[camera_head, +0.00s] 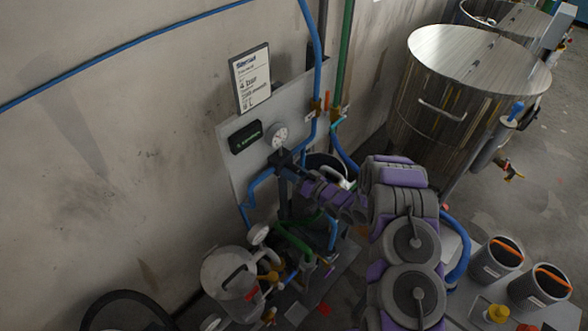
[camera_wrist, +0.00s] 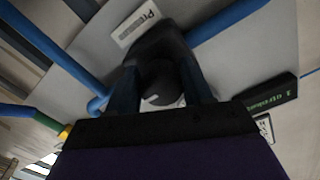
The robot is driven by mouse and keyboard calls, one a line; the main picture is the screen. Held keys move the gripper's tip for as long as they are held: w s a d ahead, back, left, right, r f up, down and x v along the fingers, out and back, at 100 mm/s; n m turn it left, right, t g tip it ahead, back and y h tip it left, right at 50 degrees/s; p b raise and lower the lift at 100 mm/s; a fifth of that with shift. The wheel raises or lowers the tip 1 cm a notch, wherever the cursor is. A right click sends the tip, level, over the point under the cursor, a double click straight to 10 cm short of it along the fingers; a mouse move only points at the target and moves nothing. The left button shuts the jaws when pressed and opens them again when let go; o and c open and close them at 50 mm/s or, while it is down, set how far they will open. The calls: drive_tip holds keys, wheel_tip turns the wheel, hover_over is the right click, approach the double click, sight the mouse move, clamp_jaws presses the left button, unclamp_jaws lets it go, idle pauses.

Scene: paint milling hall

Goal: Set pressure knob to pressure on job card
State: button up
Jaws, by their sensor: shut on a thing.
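The job card (camera_head: 251,79) hangs on the wall in a dark frame above the grey panel (camera_head: 234,164); its print is too small to read surely. A round white pressure gauge (camera_head: 278,135) sits on the panel below the card. My gripper (camera_head: 284,158) reaches to the panel just under the gauge and hides the knob in the head view. In the wrist view my gripper (camera_wrist: 163,92) is shut around the dark round knob (camera_wrist: 161,84), with a finger on either side. A white label (camera_wrist: 138,22) beginning "Pre" is beside it.
A dark display with green text (camera_head: 245,137) is left of the gauge. Blue pipes (camera_head: 317,70) run around the panel. A large steel tank (camera_head: 440,115) stands at right, and two buckets (camera_head: 497,260) at lower right. A small vessel (camera_head: 228,272) with valves stands below.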

drive_tip(key=m+p, duration=0.2)
drive_tip(key=m, duration=0.3)
drive_tip(key=shift+s+f+m, duration=0.1)
drive_tip(key=shift+m, duration=0.2)
drive_tip(key=shift+p, duration=0.3)
drive_tip(key=o, duration=1)
drive_tip(key=v, duration=0.8)
drive_tip(key=b+v, duration=0.1)
drive_tip(key=v, duration=0.8)
drive_tip(key=shift+d, duration=0.35)
drive_tip(key=shift+w, duration=0.25)
